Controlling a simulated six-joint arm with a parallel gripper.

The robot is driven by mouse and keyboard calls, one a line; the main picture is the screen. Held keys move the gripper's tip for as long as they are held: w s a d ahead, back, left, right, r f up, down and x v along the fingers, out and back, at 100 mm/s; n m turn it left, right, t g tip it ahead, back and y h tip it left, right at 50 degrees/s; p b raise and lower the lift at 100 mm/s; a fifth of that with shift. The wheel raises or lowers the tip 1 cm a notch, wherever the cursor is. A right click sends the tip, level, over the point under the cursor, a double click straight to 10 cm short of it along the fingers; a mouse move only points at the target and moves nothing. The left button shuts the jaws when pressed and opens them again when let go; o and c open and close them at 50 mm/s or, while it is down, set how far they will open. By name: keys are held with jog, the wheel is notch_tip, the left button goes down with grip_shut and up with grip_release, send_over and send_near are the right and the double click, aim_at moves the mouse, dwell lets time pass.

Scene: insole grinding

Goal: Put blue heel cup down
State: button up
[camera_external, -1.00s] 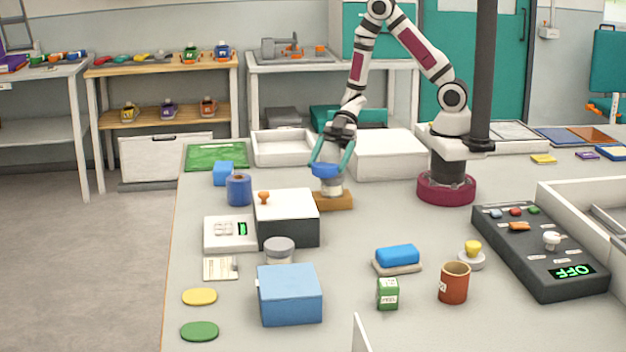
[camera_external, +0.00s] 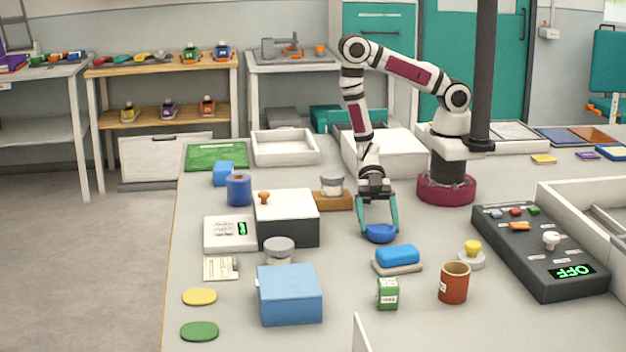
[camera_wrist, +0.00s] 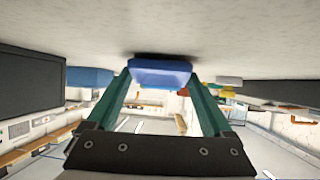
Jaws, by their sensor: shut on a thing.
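The blue heel cup (camera_external: 380,234) is a small rounded blue piece at the middle of the table, at or just above the grey tabletop; I cannot tell whether it touches. My gripper (camera_external: 379,226) points down from above with its two teal fingers shut on the cup, one on each side. In the wrist view the cup (camera_wrist: 160,72) sits between the fingertips of my gripper (camera_wrist: 161,78), close to the pale table surface.
A brown block with a white-and-grey jar (camera_external: 332,187) stands to the left. A blue sponge-like block on a pad (camera_external: 397,256) lies just in front. A grey-and-white box (camera_external: 287,218) stands further left. Bare tabletop (camera_external: 345,255) shows left of the cup.

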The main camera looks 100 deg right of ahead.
jog(key=shift+f, duration=0.25)
jog(key=o, duration=1.1)
jog(key=shift+r, duration=0.1)
jog(key=shift+d+r, duration=0.2)
jog(key=shift+d, duration=0.1)
jog(key=v, duration=1.1)
jog(key=shift+d+r, duration=0.1)
jog(key=shift+d, duration=0.1)
